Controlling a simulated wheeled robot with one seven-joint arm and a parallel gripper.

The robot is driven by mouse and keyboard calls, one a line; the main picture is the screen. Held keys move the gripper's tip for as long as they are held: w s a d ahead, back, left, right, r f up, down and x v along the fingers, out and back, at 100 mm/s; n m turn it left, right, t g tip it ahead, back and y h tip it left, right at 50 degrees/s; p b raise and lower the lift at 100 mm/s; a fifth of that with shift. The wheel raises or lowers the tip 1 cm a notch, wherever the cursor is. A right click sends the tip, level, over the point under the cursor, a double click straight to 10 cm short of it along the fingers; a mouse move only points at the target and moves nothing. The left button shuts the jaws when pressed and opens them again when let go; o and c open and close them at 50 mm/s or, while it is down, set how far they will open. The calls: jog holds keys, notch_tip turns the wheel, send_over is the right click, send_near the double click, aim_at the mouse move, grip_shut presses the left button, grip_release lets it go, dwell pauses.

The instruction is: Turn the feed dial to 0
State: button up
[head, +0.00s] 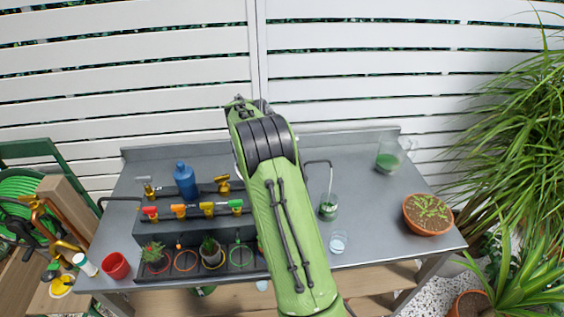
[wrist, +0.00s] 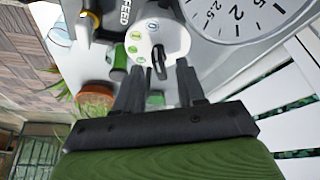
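The feed dial (wrist: 145,42) shows in the wrist view as a round white face with several green marked spots and a dark pointer knob (wrist: 158,62) at its lower middle. The word FEED is on the dark panel beside it. My gripper (wrist: 160,68) is open, its two dark fingers apart with the knob between or just beyond their tips. I cannot tell whether they touch it. Which mark the pointer faces is unclear. In the head view my green arm hides the gripper and the dial.
A large numbered gauge (wrist: 235,15) sits right beside the dial. On the metal table (head: 372,178) stand a blue bottle (head: 186,181), a dark rack with coloured valves, a red cup (head: 116,266), glass vessels and a terracotta pot (head: 428,226). A slatted white fence stands behind.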

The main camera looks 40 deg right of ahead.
jog(key=p+v, duration=0.3)
jog(key=v, duration=1.2)
jog(key=s+a+r+n+t+y, duration=0.2)
jog(key=s+a+r+n+t, duration=0.1)
jog(key=s+a+r+n, duration=0.65)
jog(key=s+a+f+n+t+y, duration=0.1)
jog(key=s+a+f+n, duration=0.2)
jog(key=s+a, duration=0.4)
jog(key=s+a+f+n+t+y, duration=0.1)
jog(key=s+a+f+n+t, duration=0.1)
jog(key=s+a+n, duration=0.4)
jog(key=s+f, duration=0.1)
jog(key=s, duration=0.3)
jog(key=shift+s+a+y, duration=0.25)
jog(key=shift+a+y, duration=0.05)
jog(key=shift+a, duration=0.1)
jog(key=shift+f+n, duration=0.15)
jog(key=shift+n, duration=0.1)
jog(key=shift+c, duration=0.3)
